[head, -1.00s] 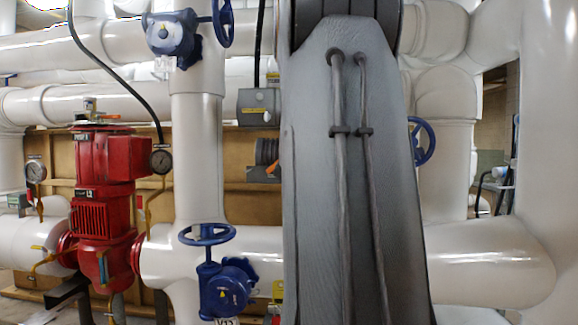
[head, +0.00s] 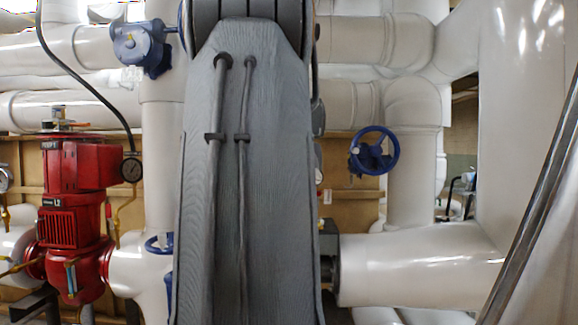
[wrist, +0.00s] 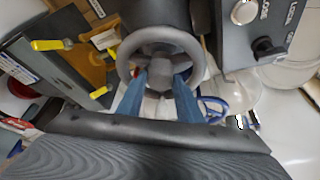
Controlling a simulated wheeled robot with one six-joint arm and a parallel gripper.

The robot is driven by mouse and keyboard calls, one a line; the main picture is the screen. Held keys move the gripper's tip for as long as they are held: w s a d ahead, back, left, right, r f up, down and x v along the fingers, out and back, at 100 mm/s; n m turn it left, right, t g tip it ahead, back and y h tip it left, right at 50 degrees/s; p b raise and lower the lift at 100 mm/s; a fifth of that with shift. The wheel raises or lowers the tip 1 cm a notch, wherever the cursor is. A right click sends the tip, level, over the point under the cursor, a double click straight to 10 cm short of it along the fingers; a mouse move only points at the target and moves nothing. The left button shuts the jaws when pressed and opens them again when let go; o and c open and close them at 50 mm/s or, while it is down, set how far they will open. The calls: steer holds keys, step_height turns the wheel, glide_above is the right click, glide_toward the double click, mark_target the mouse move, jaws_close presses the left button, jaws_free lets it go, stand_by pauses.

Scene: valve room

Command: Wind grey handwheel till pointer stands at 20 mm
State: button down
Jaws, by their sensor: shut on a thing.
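The grey handwheel (wrist: 123,65) shows in the wrist view, with its round rim, hub and spokes facing me. My gripper (wrist: 160,84) has its two blue fingers reaching inside the rim, one on each side of a spoke near the hub, and is shut on the handwheel. In the head view my own arm covers the middle, so the gripper and the grey handwheel are hidden there. I cannot make out the pointer or a millimetre scale in either view.
A grey panel (wrist: 278,22) with a dark knob is right of the wheel; a dark box with yellow levers (wrist: 48,45) is left. A blue handwheel (head: 374,151), red pump (head: 72,195) and white pipes (head: 420,265) surround the arm. A metal bar (head: 530,210) slants at the right.

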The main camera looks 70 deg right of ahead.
stand_by(0.3)
steer(key=c, duration=1.3)
jaws_free()
steer(key=shift+s, duration=0.1)
steer(key=shift+o, duration=0.2)
steer(key=a+r+b, duration=0.1)
steer(key=a, duration=0.6)
steer(key=shift+s+a+r, duration=0.15)
steer(key=shift+a+r, duration=0.05)
steer(key=shift+a, duration=0.1)
